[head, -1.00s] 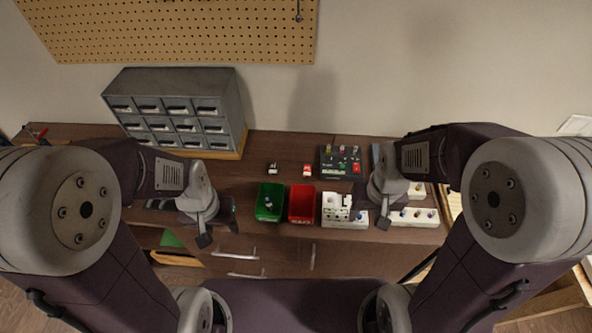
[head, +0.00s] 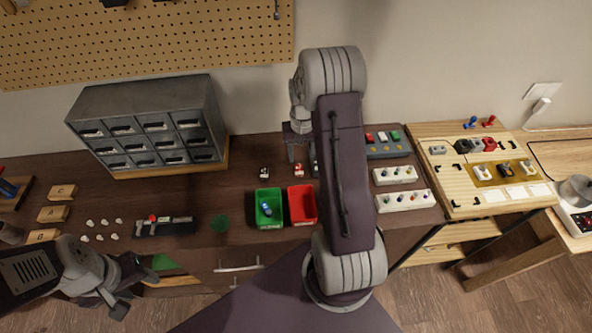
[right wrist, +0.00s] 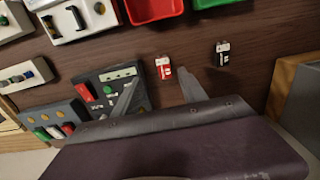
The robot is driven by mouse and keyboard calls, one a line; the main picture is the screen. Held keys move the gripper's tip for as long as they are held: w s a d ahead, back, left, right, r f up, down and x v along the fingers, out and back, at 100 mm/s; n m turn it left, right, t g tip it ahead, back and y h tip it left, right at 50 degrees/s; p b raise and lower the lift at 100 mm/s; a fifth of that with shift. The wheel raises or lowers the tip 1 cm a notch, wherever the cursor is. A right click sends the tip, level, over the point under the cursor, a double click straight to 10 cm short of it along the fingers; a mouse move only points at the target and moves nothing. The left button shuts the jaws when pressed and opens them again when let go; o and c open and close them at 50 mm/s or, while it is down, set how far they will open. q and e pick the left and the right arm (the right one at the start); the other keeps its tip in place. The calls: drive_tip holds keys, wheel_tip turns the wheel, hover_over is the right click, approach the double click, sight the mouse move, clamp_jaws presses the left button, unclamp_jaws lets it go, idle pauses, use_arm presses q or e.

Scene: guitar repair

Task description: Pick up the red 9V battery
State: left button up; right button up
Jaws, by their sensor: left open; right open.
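The red 9V battery (head: 299,170), red with a white part, lies on the brown bench top behind the red bin. In the right wrist view the red battery (right wrist: 163,68) appears between the two fingertips, which are apart. My right gripper (head: 302,158) is open and points down over the back of the bench beside the battery. Its fingers also show in the right wrist view (right wrist: 158,76); contact with the battery cannot be made out. My left gripper (head: 112,292) is open and empty at the front left, away from the battery.
A black-and-white battery (head: 264,172) lies left of the red one. A green bin (head: 258,220) holding a bluish item and a red bin (head: 303,220) stand in front. Grey pedal-like boxes (head: 388,151) are to the right; a drawer cabinet (head: 150,95) is at the back left.

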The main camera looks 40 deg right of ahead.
sight(299, 169)
drive_tip(key=shift+w+a+f, duration=0.15)
drive_tip(key=shift+w+f, duration=0.05)
drive_tip(key=shift+f, duration=0.45)
drive_tip(key=shift+w+a+f, duration=0.1)
drive_tip(key=shift+w+f, duration=0.05)
drive_tip(key=shift+f, duration=0.45)
wheel_tip(299, 169, down, 5)
drive_tip(key=shift+d+r+p, duration=0.15)
drive_tip(key=shift+r+p, duration=0.05)
drive_tip(key=shift+p, duration=0.45)
drive_tip(key=shift+w+f, duration=0.2)
drive_tip(key=shift+f, duration=0.1)
drive_tip(key=shift+r, duration=0.1)
clamp_jaws()
